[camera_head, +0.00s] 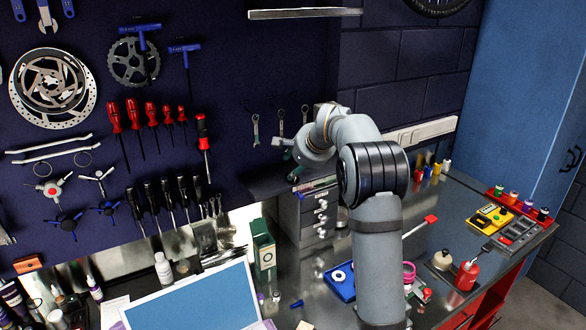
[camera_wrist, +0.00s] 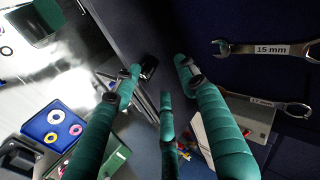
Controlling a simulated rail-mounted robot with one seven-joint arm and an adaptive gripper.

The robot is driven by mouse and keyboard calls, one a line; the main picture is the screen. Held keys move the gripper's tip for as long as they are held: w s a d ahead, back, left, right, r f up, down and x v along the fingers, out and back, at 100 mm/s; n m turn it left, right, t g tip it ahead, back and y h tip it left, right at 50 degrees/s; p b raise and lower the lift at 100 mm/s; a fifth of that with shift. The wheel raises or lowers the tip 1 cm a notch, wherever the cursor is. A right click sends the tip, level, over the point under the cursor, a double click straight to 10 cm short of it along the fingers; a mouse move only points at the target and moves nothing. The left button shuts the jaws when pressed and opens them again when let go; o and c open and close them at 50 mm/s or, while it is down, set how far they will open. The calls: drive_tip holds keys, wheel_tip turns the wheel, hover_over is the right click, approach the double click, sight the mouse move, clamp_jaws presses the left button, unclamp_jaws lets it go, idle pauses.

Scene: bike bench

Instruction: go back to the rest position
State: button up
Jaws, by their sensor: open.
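My gripper (camera_head: 291,160) is raised in front of the dark tool wall, near the small hanging wrenches (camera_head: 255,130) and above the grey drawer unit (camera_head: 312,222). In the wrist view my gripper (camera_wrist: 160,78) shows green padded fingers spread apart, with nothing between them. A wrench labelled 15 mm (camera_wrist: 262,48) and another wrench (camera_wrist: 268,103) are at the right of the wrist view, beside the fingers and apart from them. My arm bends over the bench and hides part of it.
A blue tray (camera_head: 341,283) and a green box (camera_head: 263,248) stand on the bench. A red bottle (camera_head: 467,275) and a yellow device (camera_head: 491,219) are at the right. Screwdrivers (camera_head: 150,115) hang at the left. The blue tray also shows in the wrist view (camera_wrist: 40,128).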

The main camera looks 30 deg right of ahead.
drive_tip(key=v, duration=0.8)
drive_tip(key=shift+s+r, duration=0.25)
drive_tip(key=x, duration=1.2)
drive_tip(key=shift+f, duration=0.1)
drive_tip(key=shift+w+r+p, duration=0.15)
drive_tip(key=shift+r+p, duration=0.75)
drive_tip(key=shift+p, duration=0.05)
drive_tip(key=shift+r+p, duration=0.4)
drive_tip(key=shift+p, duration=0.15)
drive_tip(key=shift+s+r+p, duration=0.25)
drive_tip(key=shift+r+p, duration=0.45)
drive_tip(key=shift+r, duration=0.1)
drive_tip(key=shift+w, duration=0.1)
drive_tip(key=shift+f, duration=0.1)
